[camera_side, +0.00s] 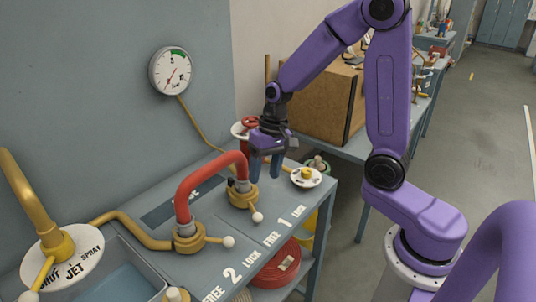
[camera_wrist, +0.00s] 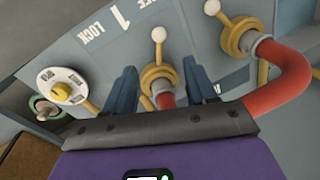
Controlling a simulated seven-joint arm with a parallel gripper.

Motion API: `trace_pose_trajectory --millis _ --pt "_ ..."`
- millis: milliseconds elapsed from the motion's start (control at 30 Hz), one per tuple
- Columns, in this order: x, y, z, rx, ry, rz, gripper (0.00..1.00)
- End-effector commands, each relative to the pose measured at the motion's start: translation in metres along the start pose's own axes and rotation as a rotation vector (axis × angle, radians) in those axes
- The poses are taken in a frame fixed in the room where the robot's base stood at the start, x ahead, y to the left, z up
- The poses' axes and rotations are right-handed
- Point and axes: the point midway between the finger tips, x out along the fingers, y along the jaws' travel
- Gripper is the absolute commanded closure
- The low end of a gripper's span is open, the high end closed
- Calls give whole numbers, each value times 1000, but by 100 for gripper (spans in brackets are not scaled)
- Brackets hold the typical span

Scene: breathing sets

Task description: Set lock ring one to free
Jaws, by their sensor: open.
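Lock ring one (camera_side: 242,198) is a brass collar at the foot of the red hose's right end. It also shows in the wrist view (camera_wrist: 158,77). Its white-knobbed lever (camera_side: 257,217) points toward the FREE end of label 1, away from LOCK; the lever also shows in the wrist view (camera_wrist: 158,36). My gripper (camera_side: 266,170) is open, its blue fingers pointing down above the bench behind ring one. In the wrist view the fingers (camera_wrist: 160,92) appear either side of the ring and hose end. I cannot tell whether they touch anything.
Lock ring two (camera_side: 188,238) holds the hose's other end, its lever pointing toward LOCK. The red hose (camera_side: 208,170) arches between the rings. A white dial with a yellow knob (camera_side: 306,176) is right of my gripper. A brass spout (camera_side: 25,205) stands at left.

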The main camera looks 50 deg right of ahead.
Motion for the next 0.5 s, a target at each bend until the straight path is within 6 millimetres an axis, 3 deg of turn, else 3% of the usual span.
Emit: trace_pose_trajectory --millis 200,500 --pt "-32 0 0 0 3 -1 44" --pt "-44 0 0 0 -1 1 44"
